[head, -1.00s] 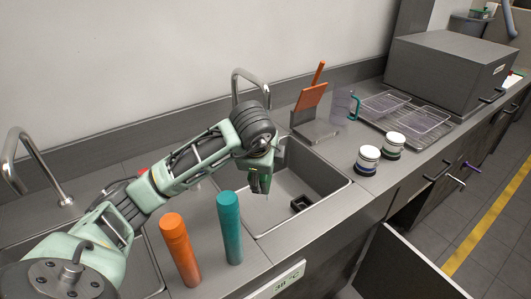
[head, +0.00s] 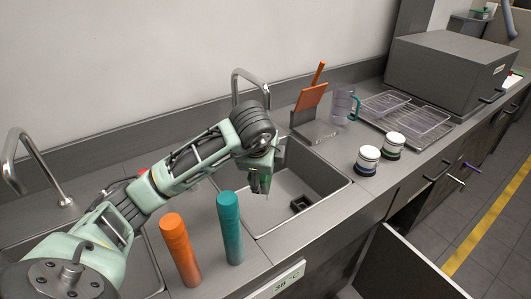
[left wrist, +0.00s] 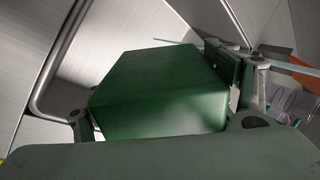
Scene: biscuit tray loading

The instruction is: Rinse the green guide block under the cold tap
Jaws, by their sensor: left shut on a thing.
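The green guide block (left wrist: 165,90) fills the middle of the left wrist view, between the fingers of my left gripper (head: 260,185). The gripper is shut on it and hangs over the right sink basin (head: 330,185), above the basin floor. In the head view the block is hard to tell from the gripper. A curved metal tap (head: 252,78) stands behind this basin. A second tap (head: 22,160) stands at the left basin. I cannot tell which is cold. A thin pale blue streak (left wrist: 175,42) passes behind the block; I cannot tell if it is water. My right gripper is out of view.
An orange cylinder (head: 180,250) and a teal cylinder (head: 230,228) stand between the basins. A small dark object (head: 301,203) lies in the right basin. Two jars (head: 367,160), a clear jug (head: 343,105) and an orange scraper in a holder (head: 315,128) stand to the right.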

